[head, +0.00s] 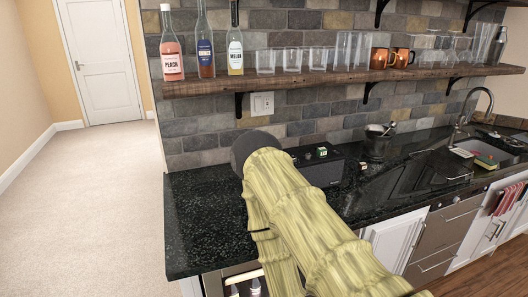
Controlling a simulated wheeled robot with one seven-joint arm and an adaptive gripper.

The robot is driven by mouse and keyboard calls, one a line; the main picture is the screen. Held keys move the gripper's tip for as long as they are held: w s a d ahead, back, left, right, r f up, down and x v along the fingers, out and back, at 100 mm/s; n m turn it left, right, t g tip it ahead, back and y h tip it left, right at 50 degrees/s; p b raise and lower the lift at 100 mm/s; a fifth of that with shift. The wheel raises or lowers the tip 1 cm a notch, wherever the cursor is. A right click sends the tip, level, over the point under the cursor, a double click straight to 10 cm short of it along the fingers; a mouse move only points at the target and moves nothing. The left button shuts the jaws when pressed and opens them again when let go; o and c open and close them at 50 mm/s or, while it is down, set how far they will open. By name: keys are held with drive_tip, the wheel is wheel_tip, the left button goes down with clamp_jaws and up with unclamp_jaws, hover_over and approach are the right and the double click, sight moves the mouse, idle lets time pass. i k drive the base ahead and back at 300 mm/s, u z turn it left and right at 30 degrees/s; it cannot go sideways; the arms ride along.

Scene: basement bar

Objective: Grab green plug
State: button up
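A small green and white object (322,151), which may be the green plug, sits on or just behind the top of a black box (322,173) on the dark counter. It is too small to make out its exact shape. My bent arm, with a pale yellow-green streaked surface and a dark rounded joint, rises in front of the counter, left of and below this object. My gripper is not visible in the head view. The arm hides part of the counter and may hide part of the box's left side.
The black counter (205,215) has bare room at its left. A small item (363,166) lies right of the box, near a dark pot (378,144) with utensils. A sink (487,153) is at the right. A wooden shelf (300,82) with bottles, glasses and copper mugs overhangs the counter.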

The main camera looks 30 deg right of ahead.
sight(321, 152)
drive_tip(key=u, duration=2.75)
drive_tip(key=k, duration=2.35)
drive_tip(key=z, duration=1.8)
